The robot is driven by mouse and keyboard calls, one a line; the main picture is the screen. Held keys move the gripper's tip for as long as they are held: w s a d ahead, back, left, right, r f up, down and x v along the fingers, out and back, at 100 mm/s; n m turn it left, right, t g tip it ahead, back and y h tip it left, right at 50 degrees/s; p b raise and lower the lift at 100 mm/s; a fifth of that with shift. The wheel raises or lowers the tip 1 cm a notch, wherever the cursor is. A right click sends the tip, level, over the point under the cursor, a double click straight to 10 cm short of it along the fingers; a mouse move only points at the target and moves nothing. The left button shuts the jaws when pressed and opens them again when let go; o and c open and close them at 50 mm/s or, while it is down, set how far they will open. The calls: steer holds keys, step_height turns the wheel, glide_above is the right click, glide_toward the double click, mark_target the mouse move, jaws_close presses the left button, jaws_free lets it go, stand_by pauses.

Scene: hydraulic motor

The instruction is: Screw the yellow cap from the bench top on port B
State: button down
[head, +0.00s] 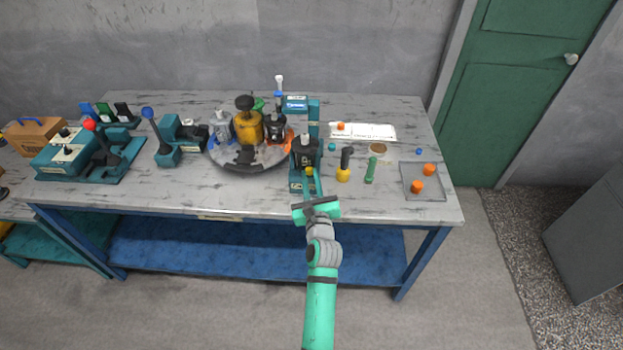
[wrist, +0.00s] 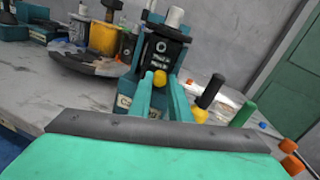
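The yellow cap (head: 309,171) is at the front of a black motor block (head: 306,150) on a teal stand. In the wrist view the yellow cap (wrist: 160,78) sits between the tips of my two teal fingers. My gripper (wrist: 161,84) appears shut on it, with a finger against each side. In the head view my gripper (head: 309,178) reaches over the bench's front edge to the motor. The cap is in front of the motor's lower face; I cannot tell whether it touches a port. The port B label is not readable, and any port behind the cap is hidden.
A black-and-yellow tool (head: 344,166) and a green tool (head: 371,170) stand right of the motor. A grey tray (head: 408,193) holds orange caps. A round dark plate (head: 222,158) with pumps is to the left. The bench's front right stretch is mostly clear.

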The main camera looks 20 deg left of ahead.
stand_by(0.4)
steer(key=m, duration=0.4)
steer(key=c, duration=1.9)
jaws_free()
steer(key=shift+o, duration=0.2)
